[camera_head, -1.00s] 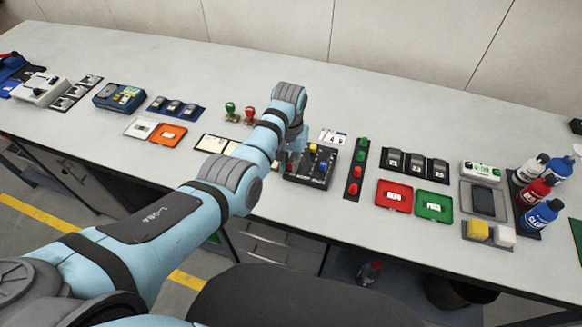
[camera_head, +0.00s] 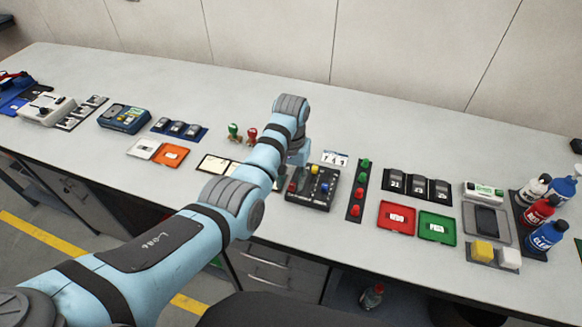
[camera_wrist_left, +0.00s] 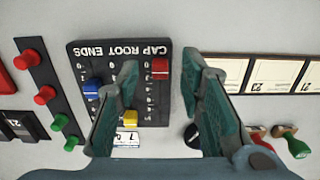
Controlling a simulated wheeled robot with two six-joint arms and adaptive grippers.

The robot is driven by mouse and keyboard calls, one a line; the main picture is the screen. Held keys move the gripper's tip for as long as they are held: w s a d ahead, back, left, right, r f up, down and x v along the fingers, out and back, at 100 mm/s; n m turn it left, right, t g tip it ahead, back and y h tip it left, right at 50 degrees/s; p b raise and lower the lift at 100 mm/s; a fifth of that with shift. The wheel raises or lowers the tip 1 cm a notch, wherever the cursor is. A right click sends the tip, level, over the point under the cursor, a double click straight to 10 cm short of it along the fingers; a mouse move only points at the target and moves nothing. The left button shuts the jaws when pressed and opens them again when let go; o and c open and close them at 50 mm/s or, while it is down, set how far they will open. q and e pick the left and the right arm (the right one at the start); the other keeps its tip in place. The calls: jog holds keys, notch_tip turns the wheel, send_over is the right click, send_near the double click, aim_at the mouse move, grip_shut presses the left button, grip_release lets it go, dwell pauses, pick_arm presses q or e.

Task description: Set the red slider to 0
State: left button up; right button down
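The black slider panel (camera_head: 320,204) lies on the bench and shows upside down in the left wrist view (camera_wrist_left: 84,56), lettered "CAP ROOT ENDS". The red slider (camera_wrist_left: 160,68) sits near the lettered end of its slot, and shows at the panel's left in the head view (camera_head: 292,187). The blue slider (camera_wrist_left: 91,86) and yellow slider (camera_wrist_left: 130,119) are in the other slots. The scale digits are too small to read surely. My left gripper (camera_wrist_left: 158,84) is open and empty above the panel, its fingers on either side of the red slider, apparently not touching it. My right gripper is not in view.
A strip of red and green buttons (camera_head: 358,187) stands right of the panel. Red (camera_head: 397,217) and green (camera_head: 437,227) trays lie further right. Cream cards (camera_wrist_left: 272,73) and two stamps (camera_wrist_left: 290,140) lie close by on the other side.

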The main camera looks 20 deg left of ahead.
pick_arm(q)
notch_tip(320, 180, up, 9)
dwell(0.5)
